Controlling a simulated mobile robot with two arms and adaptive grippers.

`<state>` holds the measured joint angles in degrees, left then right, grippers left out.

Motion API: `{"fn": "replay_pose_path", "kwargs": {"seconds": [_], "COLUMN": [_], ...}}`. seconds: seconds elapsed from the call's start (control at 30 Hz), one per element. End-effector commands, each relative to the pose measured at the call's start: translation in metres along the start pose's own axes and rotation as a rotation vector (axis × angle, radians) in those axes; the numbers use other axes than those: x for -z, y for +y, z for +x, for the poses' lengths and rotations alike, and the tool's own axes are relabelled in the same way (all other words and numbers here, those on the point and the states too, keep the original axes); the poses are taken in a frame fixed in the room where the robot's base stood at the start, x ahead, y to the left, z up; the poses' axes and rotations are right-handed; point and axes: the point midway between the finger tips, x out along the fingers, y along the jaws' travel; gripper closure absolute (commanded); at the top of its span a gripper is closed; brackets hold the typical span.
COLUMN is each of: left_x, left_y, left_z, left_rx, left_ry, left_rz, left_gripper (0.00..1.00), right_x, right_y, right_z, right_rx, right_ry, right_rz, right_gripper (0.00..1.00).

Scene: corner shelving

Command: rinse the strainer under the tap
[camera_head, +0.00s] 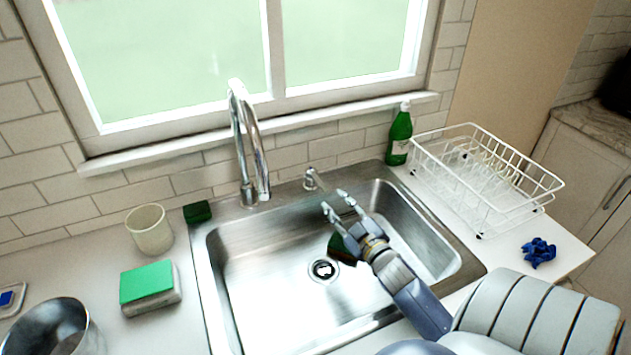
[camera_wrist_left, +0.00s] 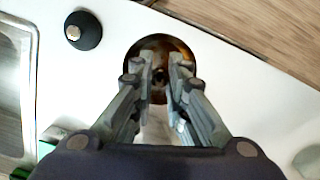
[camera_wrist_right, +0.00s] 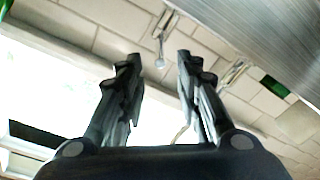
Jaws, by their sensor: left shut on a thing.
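My right gripper (camera_head: 335,200) is open and empty over the sink (camera_head: 205,270), its fingertips near a small metal lever (camera_head: 312,180) behind the basin. The same gripper (camera_wrist_right: 158,65) shows spread fingers in the right wrist view. The tall curved tap (camera_head: 247,140) stands at the sink's back rim; I see no running water. My left gripper (camera_wrist_left: 160,75) is outside the head view. In the left wrist view it is shut on a round, brownish metal thing (camera_wrist_left: 183,48), partly hidden by the fingers. I cannot tell for certain that this is the strainer.
Left of the sink are a cream cup (camera_head: 150,230), a green-topped sponge (camera_head: 148,287) and a metal vessel (camera_head: 55,330). A dark green block (camera_head: 197,212) sits by the rim.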

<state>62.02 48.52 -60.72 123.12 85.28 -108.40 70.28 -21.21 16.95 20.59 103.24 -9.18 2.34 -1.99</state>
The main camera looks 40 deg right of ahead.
Motion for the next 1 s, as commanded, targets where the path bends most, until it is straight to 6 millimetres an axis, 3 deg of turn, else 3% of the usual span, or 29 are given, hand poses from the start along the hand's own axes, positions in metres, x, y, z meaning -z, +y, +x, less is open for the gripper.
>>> {"fn": "replay_pose_path", "kwargs": {"seconds": [0.6, 0.8, 1.0], "left_x": [-0.002, -0.002, -0.002], "left_y": [0.000, 0.000, 0.000], "left_z": [-0.016, -0.017, -0.017], "left_rx": [0.000, 0.000, 0.000], "left_ry": [0.000, 0.000, 0.000], "left_rz": [0.000, 0.000, 0.000], "left_gripper": [1.00, 1.00, 1.00], "right_x": [0.001, 0.001, 0.000], "right_y": [0.001, 0.001, 0.000], "right_z": [0.094, 0.111, 0.115], "right_rx": [0.000, 0.000, 0.001], "right_ry": [-0.002, -0.001, -0.002], "right_rz": [0.001, 0.000, 0.000], "right_gripper": [0.68, 0.68, 0.68]}}
